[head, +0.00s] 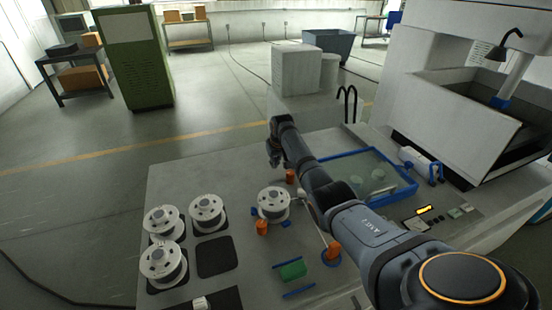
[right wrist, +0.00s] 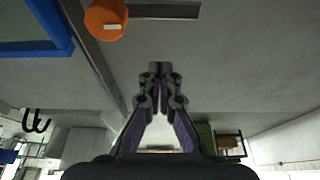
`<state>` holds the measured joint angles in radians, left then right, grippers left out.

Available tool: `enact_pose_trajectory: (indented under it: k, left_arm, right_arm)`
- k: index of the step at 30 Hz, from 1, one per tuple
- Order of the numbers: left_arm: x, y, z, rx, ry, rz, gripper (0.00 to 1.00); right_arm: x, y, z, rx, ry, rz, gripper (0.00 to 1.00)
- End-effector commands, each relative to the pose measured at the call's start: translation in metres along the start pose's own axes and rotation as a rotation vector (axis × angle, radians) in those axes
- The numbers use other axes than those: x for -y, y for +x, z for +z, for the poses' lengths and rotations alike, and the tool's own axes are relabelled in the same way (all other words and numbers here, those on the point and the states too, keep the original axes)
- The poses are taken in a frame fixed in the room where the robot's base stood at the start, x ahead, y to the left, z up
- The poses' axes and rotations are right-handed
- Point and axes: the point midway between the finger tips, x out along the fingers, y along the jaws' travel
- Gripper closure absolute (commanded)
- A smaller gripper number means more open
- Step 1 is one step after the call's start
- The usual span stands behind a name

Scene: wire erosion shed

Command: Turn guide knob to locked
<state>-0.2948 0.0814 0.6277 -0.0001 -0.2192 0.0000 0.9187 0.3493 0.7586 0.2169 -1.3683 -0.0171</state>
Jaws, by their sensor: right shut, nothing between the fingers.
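Three orange knobs stand on the grey worktop: a far knob (head: 291,176) just below my right gripper in the picture, a middle knob (head: 262,227) by a wire spool, and a near knob (head: 333,251) on a blue base. I cannot tell by label which is the guide knob. In the right wrist view one orange knob (right wrist: 106,20) with a white mark shows at the upper left, apart from the fingers. My right gripper (head: 275,160) is shut and empty above the worktop's far edge; its closed fingertips (right wrist: 160,72) also show in the wrist view. My left gripper is out of view.
A wire spool (head: 273,204) stands beside the knobs, with more white spools (head: 163,263) at the left. A blue-rimmed tray (head: 407,190) lies behind my right arm. A green block (head: 292,270) lies at the front. The left far worktop is clear.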

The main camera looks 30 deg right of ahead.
Motion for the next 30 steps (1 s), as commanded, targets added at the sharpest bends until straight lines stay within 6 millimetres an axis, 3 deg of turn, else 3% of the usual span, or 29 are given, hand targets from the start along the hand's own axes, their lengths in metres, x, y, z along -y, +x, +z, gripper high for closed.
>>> enact_pose_trajectory:
  k: [9,12,19,30]
  left_arm:
    - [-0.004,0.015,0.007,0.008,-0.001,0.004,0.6]
    - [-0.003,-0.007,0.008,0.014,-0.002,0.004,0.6]
    - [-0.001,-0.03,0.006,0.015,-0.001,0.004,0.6]
    - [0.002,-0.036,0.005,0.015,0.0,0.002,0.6]
  right_arm:
    - [0.001,0.042,0.002,0.001,0.0,-0.001,1.0]
    - [-0.001,0.03,0.008,0.001,-0.002,0.002,1.0]
    - [-0.001,0.023,0.027,0.0,-0.002,0.002,1.0]
    - [0.0,0.024,0.039,-0.001,-0.001,0.001,1.0]
